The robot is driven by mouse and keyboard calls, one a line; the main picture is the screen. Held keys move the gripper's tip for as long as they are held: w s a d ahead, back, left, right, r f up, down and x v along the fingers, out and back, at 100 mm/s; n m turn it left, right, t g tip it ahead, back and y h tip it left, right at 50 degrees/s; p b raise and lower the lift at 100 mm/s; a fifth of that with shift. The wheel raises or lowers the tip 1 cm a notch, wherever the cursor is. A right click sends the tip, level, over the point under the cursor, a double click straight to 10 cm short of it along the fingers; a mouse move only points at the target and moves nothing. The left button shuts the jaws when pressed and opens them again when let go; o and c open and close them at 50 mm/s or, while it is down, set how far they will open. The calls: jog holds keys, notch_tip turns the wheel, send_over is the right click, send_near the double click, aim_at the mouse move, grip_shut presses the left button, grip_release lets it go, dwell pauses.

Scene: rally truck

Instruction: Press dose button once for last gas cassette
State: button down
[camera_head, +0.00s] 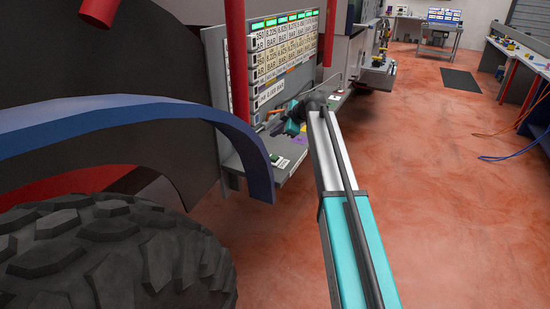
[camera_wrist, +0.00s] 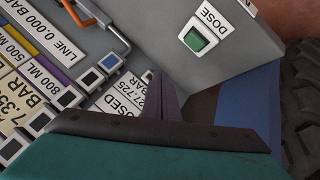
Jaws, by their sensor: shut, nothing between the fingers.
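The green dose button (camera_wrist: 196,40), in a white frame labelled DOSE, sits on a grey shelf in the upper middle of the wrist view. In the head view the dose button (camera_head: 274,158) is a small green spot on the shelf's near end. My gripper (camera_wrist: 162,88) is shut and empty; its dark fingers point at the panel side, below and left of the button and apart from it in the picture. In the head view my gripper (camera_head: 292,118) is over the shelf, partly hidden by my arm. Gas cassettes (camera_head: 285,50) with BAR labels and green displays line the panel.
A blue fender (camera_head: 130,118) and a big black tyre (camera_head: 115,255) stand left of the shelf. Red bars cross before the panel.

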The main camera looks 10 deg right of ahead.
jog(key=b, duration=0.2)
send_over(276, 158)
notch_tip(276, 158, down, 6)
jog(key=shift+w, duration=0.1)
jog(key=shift+f+b, duration=0.45)
jog(key=shift+f, duration=0.5)
jog(key=shift+d, duration=0.1)
dwell(0.6)
jog(key=shift+f+b, duration=0.8)
jog(key=shift+b, duration=0.25)
dwell(1.7)
jog(key=shift+r, duration=0.2)
dwell(0.3)
jog(key=shift+r, duration=0.6)
jog(key=shift+r+p, duration=0.4)
jog(key=shift+r, duration=2.15)
